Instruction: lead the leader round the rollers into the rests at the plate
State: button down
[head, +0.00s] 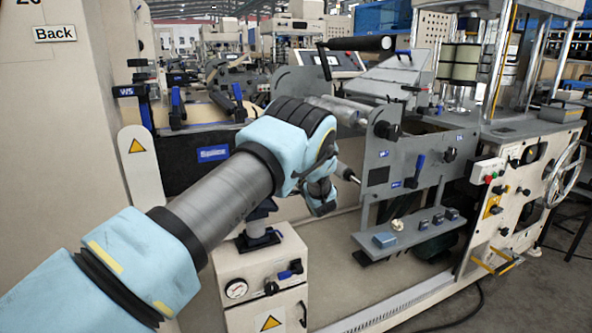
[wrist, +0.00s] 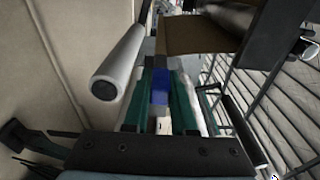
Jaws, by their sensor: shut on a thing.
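In the wrist view my gripper (wrist: 165,92) has its two green fingers closed on a blue piece (wrist: 160,88), which I take as the leader's end. A brown kraft sheet (wrist: 198,35) shows just beyond the fingertips; how it joins the blue piece is hard to see. A pale roller (wrist: 120,62) lies left of the fingers, apart from them. Another roller (wrist: 228,18) is at the upper right. In the head view my arm hides the fingers and leader. Rollers (head: 338,108) sit beyond my wrist, by the grey side plate (head: 405,165). I cannot make out the rests.
A low shelf (head: 410,236) with several small blocks is below the side plate. A cream cabinet (head: 262,275) with a gauge stands under my arm. A tall beige panel (head: 60,130) closes off the left. A handwheel (head: 568,172) is at far right.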

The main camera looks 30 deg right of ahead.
notch_tip(320, 180, down, 13)
jog(key=b, duration=0.9)
jog(key=shift+f, duration=0.15)
jog(key=d+f+b, duration=0.1)
jog(key=d+b, duration=0.1)
jog(key=shift+s+f+b, duration=0.1)
jog(key=shift+f+b, duration=0.25)
jog(key=shift+b, duration=0.05)
